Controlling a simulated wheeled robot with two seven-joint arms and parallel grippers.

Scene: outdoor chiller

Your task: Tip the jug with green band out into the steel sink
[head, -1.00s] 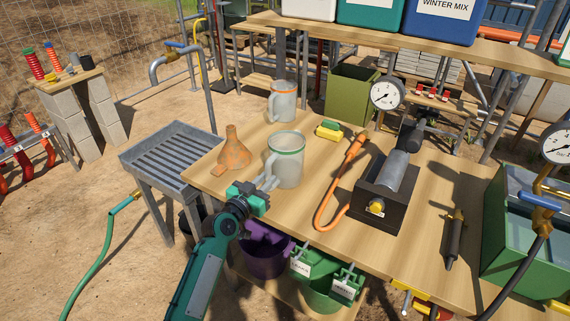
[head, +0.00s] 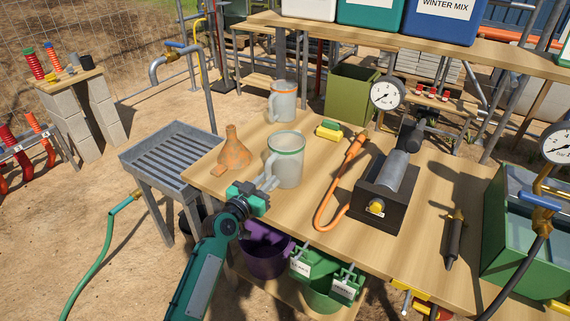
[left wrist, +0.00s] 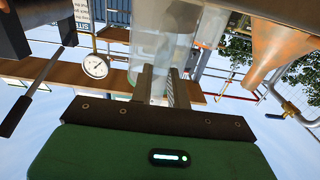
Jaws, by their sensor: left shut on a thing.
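The jug with the green band (head: 287,165) stands upright at the front left of the wooden table (head: 330,240). It is a translucent grey jug with a handle on its left side. My left gripper (head: 268,183) is at the handle and shut on it; the jug also shows between the fingers in the left wrist view (left wrist: 165,50). The steel sink (head: 172,155), a ribbed grey tray on legs, stands left of the table and looks empty. My right gripper is not in view.
An orange funnel (head: 233,150) stands between jug and sink. A jug with an orange band (head: 283,102) stands behind. A yellow-green block (head: 328,131), an orange hose (head: 330,205) and a black box with a cylinder (head: 382,195) lie to the right.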

